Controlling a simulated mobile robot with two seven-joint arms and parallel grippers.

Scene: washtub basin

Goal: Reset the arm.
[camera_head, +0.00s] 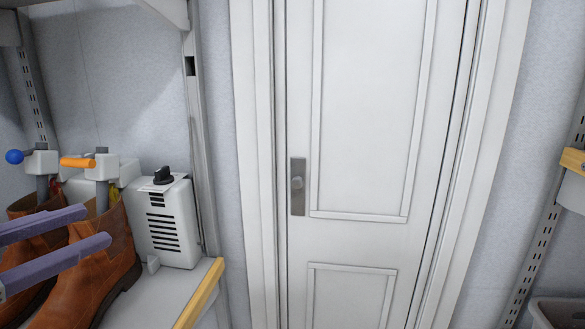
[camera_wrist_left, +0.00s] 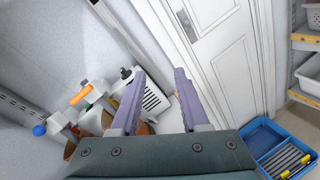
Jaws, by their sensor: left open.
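My left gripper (camera_head: 97,226) comes in from the left edge of the head view with two purple fingers. It is open, and nothing shows between the fingers. In the left wrist view the same gripper (camera_wrist_left: 158,76) shows both fingers spread apart. In the head view the fingers overlap a pair of brown boots (camera_head: 112,262) on a shelf and hide part of them. I cannot tell whether the fingers touch the boots. My right gripper is not in view.
A white boot dryer (camera_head: 168,222) with a black knob stands beside the boots. It has a blue-ended lever (camera_head: 14,157) and an orange one (camera_head: 77,163). The shelf has a wooden front edge (camera_head: 200,294). A closed white door (camera_head: 365,110) stands ahead. A blue tray (camera_wrist_left: 262,138) lies lower right.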

